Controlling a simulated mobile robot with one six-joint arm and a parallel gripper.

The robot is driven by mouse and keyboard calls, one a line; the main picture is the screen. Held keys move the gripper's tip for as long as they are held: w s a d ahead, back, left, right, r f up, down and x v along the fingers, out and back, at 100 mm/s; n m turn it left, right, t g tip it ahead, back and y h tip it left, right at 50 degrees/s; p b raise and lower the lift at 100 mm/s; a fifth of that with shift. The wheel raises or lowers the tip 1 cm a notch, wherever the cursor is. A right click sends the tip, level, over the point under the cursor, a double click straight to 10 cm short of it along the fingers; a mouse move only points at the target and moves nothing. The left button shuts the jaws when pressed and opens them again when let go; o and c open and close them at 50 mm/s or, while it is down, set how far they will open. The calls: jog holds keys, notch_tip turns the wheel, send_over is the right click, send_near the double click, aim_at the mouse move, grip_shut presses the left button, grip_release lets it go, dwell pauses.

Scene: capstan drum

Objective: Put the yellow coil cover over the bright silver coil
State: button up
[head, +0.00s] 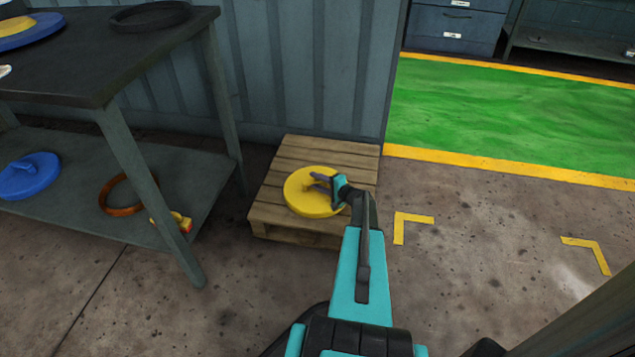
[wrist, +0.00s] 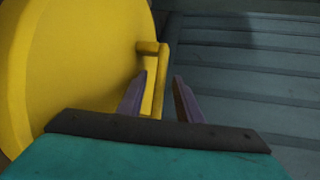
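The yellow coil cover (head: 309,196) is a round disc lying on a wooden pallet on the floor. In the wrist view the yellow cover (wrist: 75,65) fills the left side, with a bar handle (wrist: 158,82) standing out from its face. My gripper (head: 318,183) is over the cover in the head view. In the wrist view my gripper (wrist: 162,75) has its two fingers apart, with the handle seen between them, closer to the left finger. I cannot tell whether a finger touches it. I cannot make out a bright silver coil in either view.
The pallet (head: 276,214) stands against a ribbed grey wall (head: 290,70). A dark workbench (head: 80,65) on the left holds a black ring (head: 150,27) and a blue disc (head: 40,33). Its lower shelf holds a blue cover (head: 30,177) and an orange ring (head: 108,195). Floor right of the pallet is clear.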

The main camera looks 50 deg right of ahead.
dwell(0.3)
jog(key=p+v, duration=0.3)
jog(key=v, duration=1)
jog(key=shift+s, duration=0.4)
jog(key=shift+r, duration=0.15)
